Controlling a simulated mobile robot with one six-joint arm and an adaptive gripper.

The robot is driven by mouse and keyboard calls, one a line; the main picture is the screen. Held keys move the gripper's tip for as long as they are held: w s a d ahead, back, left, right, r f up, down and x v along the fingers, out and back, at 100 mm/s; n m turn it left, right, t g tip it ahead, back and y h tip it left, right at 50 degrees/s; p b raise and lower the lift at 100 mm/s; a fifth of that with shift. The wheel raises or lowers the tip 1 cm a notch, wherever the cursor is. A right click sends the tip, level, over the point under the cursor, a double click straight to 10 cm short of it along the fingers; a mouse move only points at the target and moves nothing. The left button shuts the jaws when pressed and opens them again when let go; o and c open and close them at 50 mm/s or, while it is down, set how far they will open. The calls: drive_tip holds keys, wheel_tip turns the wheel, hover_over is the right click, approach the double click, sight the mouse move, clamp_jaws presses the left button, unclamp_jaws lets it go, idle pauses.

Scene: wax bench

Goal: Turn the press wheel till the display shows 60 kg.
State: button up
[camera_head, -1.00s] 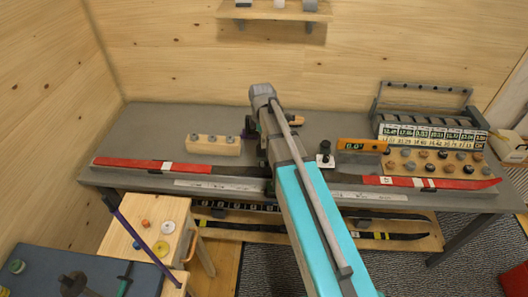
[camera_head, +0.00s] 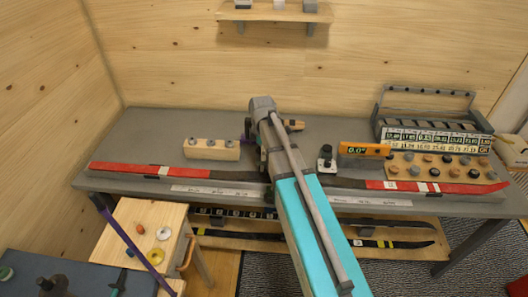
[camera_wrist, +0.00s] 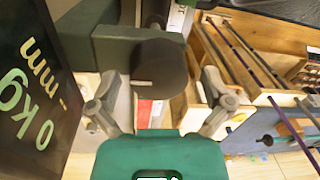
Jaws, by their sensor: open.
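In the wrist view a dark display (camera_wrist: 38,95) with green digits fills the left edge, close to me and tilted. It reads 0 kg, with a dash before mm. A dark round knob-like part (camera_wrist: 158,66) on a dark green body (camera_wrist: 88,38) faces me; I cannot tell whether it belongs to the press wheel. My gripper (camera_wrist: 161,95) is open, with one finger either side of and a little below this part, and nothing visibly held. In the head view my arm hides the gripper and most of what stands at the bench's middle.
The grey bench (camera_head: 150,130) carries a red-tipped ski (camera_head: 150,170), a wooden block (camera_head: 212,149), an orange gauge (camera_head: 364,149) reading 0.0° and a board of knobs (camera_head: 437,165). A small wooden cabinet (camera_head: 128,215) stands at front left. The bench's back left is clear.

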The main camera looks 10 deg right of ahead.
drive_tip(key=c, duration=1.1)
drive_tip(key=shift+d, duration=0.2)
drive_tip(key=shift+a, duration=0.1)
